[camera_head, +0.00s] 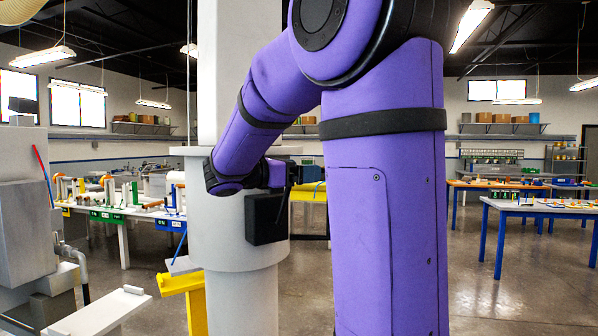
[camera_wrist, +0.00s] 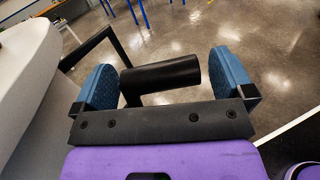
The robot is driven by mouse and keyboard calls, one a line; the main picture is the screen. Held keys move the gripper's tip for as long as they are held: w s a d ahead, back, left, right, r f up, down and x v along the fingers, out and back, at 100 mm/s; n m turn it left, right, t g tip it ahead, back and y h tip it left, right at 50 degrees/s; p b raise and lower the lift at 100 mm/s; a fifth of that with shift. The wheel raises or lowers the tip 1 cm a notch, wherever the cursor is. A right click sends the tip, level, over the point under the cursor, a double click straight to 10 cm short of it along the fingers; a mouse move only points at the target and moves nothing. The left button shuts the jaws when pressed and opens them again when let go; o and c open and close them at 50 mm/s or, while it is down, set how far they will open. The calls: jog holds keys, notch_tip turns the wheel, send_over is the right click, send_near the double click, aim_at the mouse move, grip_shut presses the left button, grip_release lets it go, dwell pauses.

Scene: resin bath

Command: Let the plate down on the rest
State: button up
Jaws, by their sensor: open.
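My gripper (camera_wrist: 163,72) has its two blue-padded fingers spread wide in the wrist view. A thick black bar (camera_wrist: 160,76) lies across the gap between them, with a thinner black bent rod (camera_wrist: 92,47) at its left. I see no finger closed on the bar; whether either pad touches it I cannot tell. In the head view my gripper (camera_head: 291,174) is small and partly hidden by my arm, beside a pale grey column (camera_head: 235,220) with a black box (camera_head: 266,219). I cannot make out the plate or the rest for certain.
Yellow supports stand left of the column (camera_head: 184,284) and behind my arm (camera_head: 309,192). Grey machinery (camera_head: 25,235) stands at the far left. A long bench (camera_head: 125,212) with tools is behind. A blue-legged table (camera_head: 545,208) stands right, with open floor before it.

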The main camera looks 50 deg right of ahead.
jog(key=shift+f, duration=0.1)
jog(key=c, duration=1.1)
jog(key=shift+d, duration=0.1)
jog(key=s+d+f+t+y, duration=0.3)
jog(key=d+f+y, duration=0.5)
jog(key=y, duration=0.2)
notch_tip(320, 180, down, 11)
jog(key=t+y, duration=0.2)
jog(key=y, duration=0.6)
jog(key=shift+n+t, duration=0.3)
jog(key=shift+t, duration=0.1)
jog(key=shift+w+a+f, duration=0.1)
jog(key=shift+f, duration=0.05)
